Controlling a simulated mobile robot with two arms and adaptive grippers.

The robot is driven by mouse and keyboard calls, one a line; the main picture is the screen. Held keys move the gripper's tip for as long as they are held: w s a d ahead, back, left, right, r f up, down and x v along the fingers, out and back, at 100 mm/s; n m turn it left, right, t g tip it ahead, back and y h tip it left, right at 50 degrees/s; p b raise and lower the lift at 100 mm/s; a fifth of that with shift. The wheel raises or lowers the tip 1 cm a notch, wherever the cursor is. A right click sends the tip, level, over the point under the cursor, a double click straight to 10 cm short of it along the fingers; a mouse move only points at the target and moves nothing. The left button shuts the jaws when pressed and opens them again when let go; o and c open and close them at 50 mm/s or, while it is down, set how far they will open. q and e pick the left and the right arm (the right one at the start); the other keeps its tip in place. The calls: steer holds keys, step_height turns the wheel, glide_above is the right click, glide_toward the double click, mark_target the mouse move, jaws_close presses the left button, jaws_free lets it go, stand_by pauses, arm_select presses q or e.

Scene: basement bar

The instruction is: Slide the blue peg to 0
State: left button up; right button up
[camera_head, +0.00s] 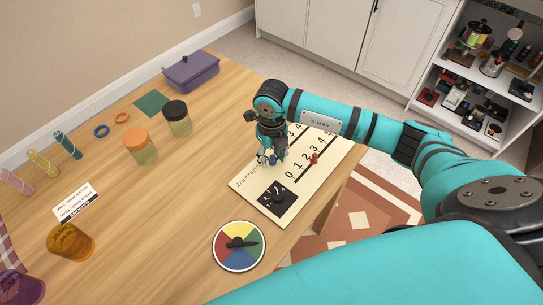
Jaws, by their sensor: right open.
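A cream scoreboard (247,189) with rows of black numbers and a slot beside each row lies on the wooden table. A red peg (314,158) stands in the nearer slot. My right gripper (271,160) is open and points down over the left part of the board, around the start of the farther row. A small blue peg (262,158) shows at its fingertips; I cannot tell whether the fingers touch it. The gripper hides the low numbers of that row, so the peg's exact number cannot be read. My left gripper is not in view.
A coloured spinner disc (239,245) lies in front. Jars with orange (140,145) and black (177,118) lids, a purple box (191,72) and an amber glass (70,242) stand to the left. The table's right edge is close.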

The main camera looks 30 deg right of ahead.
mark_target(272, 158)
step_height(272, 158, up, 12)
steer(key=shift+f, duration=0.25)
steer(key=shift+s, duration=0.1)
stand_by(0.5)
